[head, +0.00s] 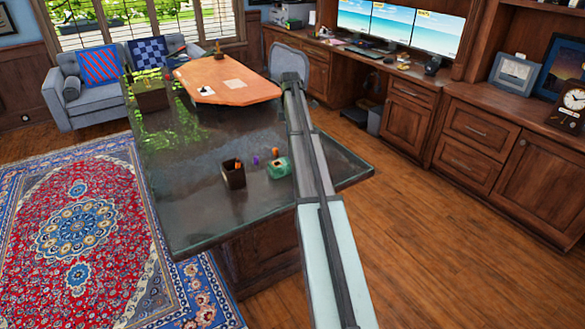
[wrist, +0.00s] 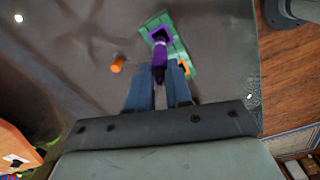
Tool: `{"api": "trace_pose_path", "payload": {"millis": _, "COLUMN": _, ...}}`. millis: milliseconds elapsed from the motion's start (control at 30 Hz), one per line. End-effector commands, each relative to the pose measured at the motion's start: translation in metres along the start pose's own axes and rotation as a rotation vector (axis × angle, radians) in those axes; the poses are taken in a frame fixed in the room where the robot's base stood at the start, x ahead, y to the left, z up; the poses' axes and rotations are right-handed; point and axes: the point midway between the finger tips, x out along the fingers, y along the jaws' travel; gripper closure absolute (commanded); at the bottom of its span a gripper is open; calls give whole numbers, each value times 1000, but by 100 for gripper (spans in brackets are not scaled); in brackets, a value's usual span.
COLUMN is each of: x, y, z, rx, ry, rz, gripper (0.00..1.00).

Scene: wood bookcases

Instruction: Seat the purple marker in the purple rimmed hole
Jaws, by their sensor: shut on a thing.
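In the wrist view my gripper (wrist: 159,92) is shut on the purple marker (wrist: 160,57). The marker points away from my fingers, and its far end overlaps the purple rimmed hole (wrist: 158,32) in the green block (wrist: 150,24). I cannot tell whether that end is above the hole or inside it. An orange rimmed hole (wrist: 185,67) is nearer my fingers. In the head view the green block (head: 278,169) lies on the desk, with a small purple thing beside it to the left. My gripper cannot be made out there.
An orange marker (wrist: 117,66) is on the dark glass desk (wrist: 60,60), apart from the block. A dark pen cup (head: 233,177) with something orange in it stands left of the block. The desk edge and wooden floor (wrist: 285,85) are to the right in the wrist view.

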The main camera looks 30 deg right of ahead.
Motion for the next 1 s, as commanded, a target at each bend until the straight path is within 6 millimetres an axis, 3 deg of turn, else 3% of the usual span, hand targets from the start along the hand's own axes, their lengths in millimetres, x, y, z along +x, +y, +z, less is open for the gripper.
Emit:
{"api": "trace_pose_path", "payload": {"millis": 367, "x": 19, "y": -3, "z": 8, "rx": -2, "ry": 9, "rz": -18, "gripper": 100}}
{"api": "trace_pose_path", "payload": {"millis": 633, "x": 44, "y": -5, "z": 6, "rx": -2, "ry": 11, "rz": -22, "gripper": 100}}
{"api": "trace_pose_path", "payload": {"millis": 867, "x": 47, "y": -5, "z": 6, "rx": -3, "ry": 11, "rz": -23, "gripper": 100}}
{"api": "trace_pose_path", "payload": {"millis": 900, "x": 47, "y": -5, "z": 6, "rx": -3, "ry": 12, "rz": -23, "gripper": 79}}
{"api": "trace_pose_path", "payload": {"millis": 1000, "x": 46, "y": -4, "z": 6, "rx": -3, "ry": 11, "rz": -21, "gripper": 69}}
